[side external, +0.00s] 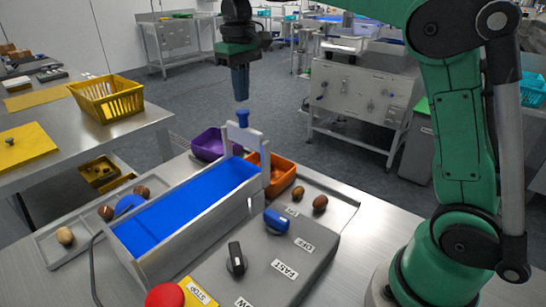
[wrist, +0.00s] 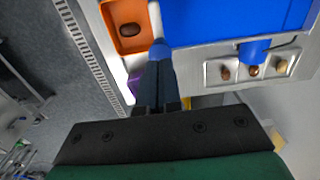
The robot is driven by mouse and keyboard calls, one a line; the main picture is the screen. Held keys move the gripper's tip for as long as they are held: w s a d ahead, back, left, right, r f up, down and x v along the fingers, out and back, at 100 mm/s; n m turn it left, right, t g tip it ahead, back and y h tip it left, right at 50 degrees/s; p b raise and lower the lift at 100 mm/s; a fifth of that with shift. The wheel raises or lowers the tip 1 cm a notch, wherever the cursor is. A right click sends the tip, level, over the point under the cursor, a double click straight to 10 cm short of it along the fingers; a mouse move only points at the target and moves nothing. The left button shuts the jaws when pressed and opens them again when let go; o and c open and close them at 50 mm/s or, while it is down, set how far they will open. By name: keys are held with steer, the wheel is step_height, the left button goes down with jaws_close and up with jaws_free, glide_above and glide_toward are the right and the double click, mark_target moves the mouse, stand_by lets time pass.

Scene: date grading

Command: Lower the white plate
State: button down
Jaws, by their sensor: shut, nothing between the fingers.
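The white plate (side external: 245,137) stands upright between two posts at the far end of the blue belt (side external: 185,205). A blue knob (side external: 242,118) is on its top edge; the plate looks raised, with its lower edge above the belt. My gripper (side external: 241,99) points straight down over the knob, fingers together and empty, with a small gap between the fingertips and the knob. In the wrist view my gripper (wrist: 158,64) lines up with the blue knob (wrist: 160,50), which partly hides behind the fingertips.
An orange bin (side external: 290,181) and a purple bin (side external: 205,142) flank the belt end. The grey control box (side external: 290,252) has a blue knob (side external: 277,220), a black knob (side external: 236,260) and a red button (side external: 165,296). Dates lie on trays at both sides.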

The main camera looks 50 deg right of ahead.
mark_target(243, 111)
steer(key=shift+f, duration=0.15)
steer(key=shift+f, duration=3)
steer(key=shift+r, duration=3.6)
steer(key=shift+s+a, duration=0.15)
steer(key=shift+s, duration=0.15)
steer(key=s+a+f+t, duration=0.4)
steer(key=s+f+t, duration=0.3)
steer(key=s+f, duration=0.3)
steer(key=shift+s, duration=0.85)
